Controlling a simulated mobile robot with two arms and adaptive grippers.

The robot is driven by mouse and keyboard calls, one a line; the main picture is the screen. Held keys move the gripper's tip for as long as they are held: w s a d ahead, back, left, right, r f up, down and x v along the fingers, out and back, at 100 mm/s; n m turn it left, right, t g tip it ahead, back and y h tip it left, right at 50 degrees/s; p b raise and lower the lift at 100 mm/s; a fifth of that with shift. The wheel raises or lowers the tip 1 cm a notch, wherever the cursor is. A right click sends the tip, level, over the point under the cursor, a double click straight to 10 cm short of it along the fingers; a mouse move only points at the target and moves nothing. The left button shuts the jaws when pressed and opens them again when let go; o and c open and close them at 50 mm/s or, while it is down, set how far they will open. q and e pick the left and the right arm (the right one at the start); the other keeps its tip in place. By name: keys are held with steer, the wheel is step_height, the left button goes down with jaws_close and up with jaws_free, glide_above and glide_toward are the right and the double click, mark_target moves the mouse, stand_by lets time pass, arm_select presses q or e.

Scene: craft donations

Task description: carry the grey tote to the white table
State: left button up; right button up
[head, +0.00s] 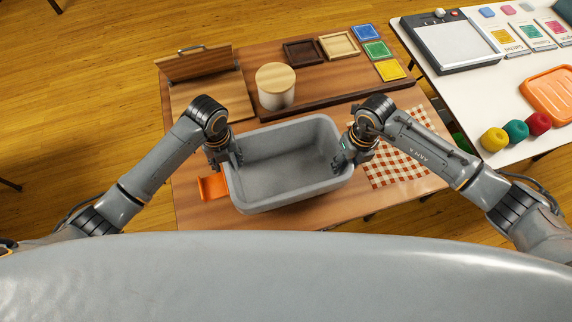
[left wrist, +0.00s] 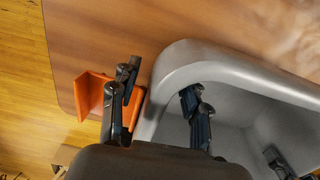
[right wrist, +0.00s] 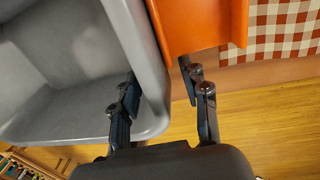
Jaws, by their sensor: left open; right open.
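The grey tote (head: 290,190) stands empty on the brown wooden table (head: 190,222). My left gripper (head: 230,160) is open at the tote's left end wall. In the left wrist view, one finger is outside the wall beside an orange piece (left wrist: 90,92) and the other is inside. My right gripper (head: 346,156) is open at the right end. In the right wrist view, its fingers straddle the tote's wall (right wrist: 138,45), with an orange piece (right wrist: 195,25) outside. I cannot tell whether the fingers touch the walls. The white table (head: 430,85) is at the right.
A lidded canister (head: 278,95) and small trays (head: 303,51) stand behind the tote. A checkered cloth (head: 405,165) lies at its right. The white table holds a scale-like device (head: 455,50), yarn balls (head: 494,139) and an orange tray (head: 550,92). Its near-left part looks bare.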

arm_select(q)
jaws_close()
arm_select(e)
jaws_close()
arm_select(q)
steer(key=shift+r, duration=0.1)
arm_select(e)
steer(key=shift+r, duration=0.1)
